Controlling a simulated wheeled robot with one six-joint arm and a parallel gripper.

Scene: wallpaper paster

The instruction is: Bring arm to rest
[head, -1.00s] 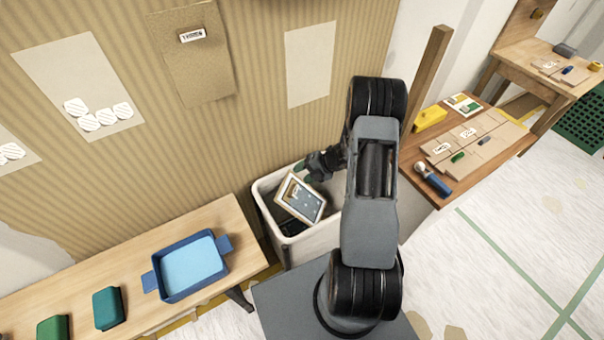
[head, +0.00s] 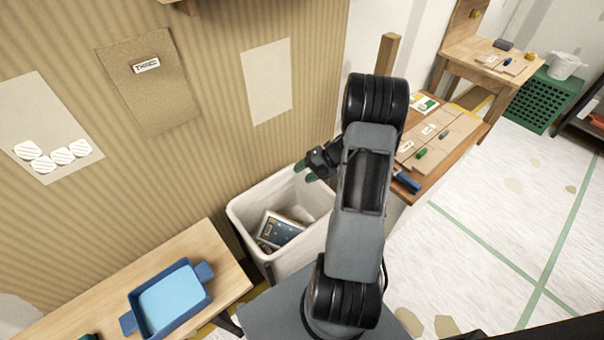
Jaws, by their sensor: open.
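My gripper (head: 304,172) shows in the head view at the end of my folded arm, above the back right rim of a white bin (head: 246,222). Its green-tipped fingers point left and are apart, with nothing between them. The bin stands below, and a framed picture or tablet-like item (head: 279,230) lies tilted inside it. Part of the bin's right side is hidden behind my arm.
A wooden bench (head: 215,243) with a blue tray (head: 207,299) stands at the lower left. A wooden table (head: 462,150) with boards and small tools is right of my arm. A green crate (head: 541,100) stands farther right.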

